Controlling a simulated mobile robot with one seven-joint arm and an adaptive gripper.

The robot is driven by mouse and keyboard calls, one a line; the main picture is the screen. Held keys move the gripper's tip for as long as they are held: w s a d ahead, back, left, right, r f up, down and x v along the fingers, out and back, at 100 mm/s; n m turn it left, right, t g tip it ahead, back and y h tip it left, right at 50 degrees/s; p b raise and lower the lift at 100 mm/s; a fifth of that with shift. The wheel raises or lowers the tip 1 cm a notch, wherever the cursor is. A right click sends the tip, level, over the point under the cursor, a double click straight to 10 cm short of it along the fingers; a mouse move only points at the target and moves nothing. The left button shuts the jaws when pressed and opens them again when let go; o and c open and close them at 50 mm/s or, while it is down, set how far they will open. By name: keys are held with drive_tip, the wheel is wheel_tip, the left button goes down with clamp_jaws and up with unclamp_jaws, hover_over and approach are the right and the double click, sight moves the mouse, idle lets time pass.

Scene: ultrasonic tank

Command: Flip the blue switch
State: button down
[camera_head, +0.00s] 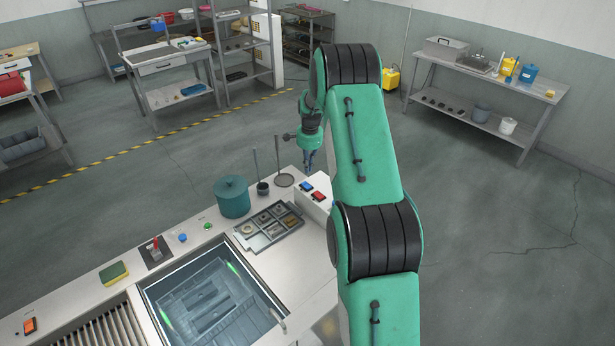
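A small blue switch (306,187) sits on the sloped top of a white control box (317,206) at the back right of the bench. A red switch (319,196) is right beside it. My gripper (308,168) points down and appears just above and behind the blue switch in the picture. I cannot tell the height gap or whether they touch. The fingers are small and dark, and I cannot tell whether they are open or shut. My green arm hides the right side of the box.
A teal pot (232,197), a parts tray (268,228) and upright tools (255,166) stand left of the box. An open tank (216,299) lies in front. A blue knob (183,238), green button (208,226) and red lever (155,243) line its back edge.

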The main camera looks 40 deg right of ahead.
wheel_tip(320, 180, up, 5)
hover_over(305, 184)
drive_tip(key=s, duration=0.2)
drive_tip(key=shift+s+r, duration=0.1)
drive_tip(key=shift+r, duration=0.1)
drive_tip(key=shift+d+r+t, duration=0.1)
drive_tip(key=shift+r+t, duration=0.1)
drive_tip(key=shift+t, duration=0.2)
drive_tip(key=shift+f, duration=0.15)
drive_tip(key=f, duration=0.4)
drive_tip(key=w+f+p, duration=0.1)
drive_tip(key=f, duration=0.8)
drive_tip(key=shift+w+f+p, duration=0.35)
drive_tip(key=shift+w+f, duration=0.05)
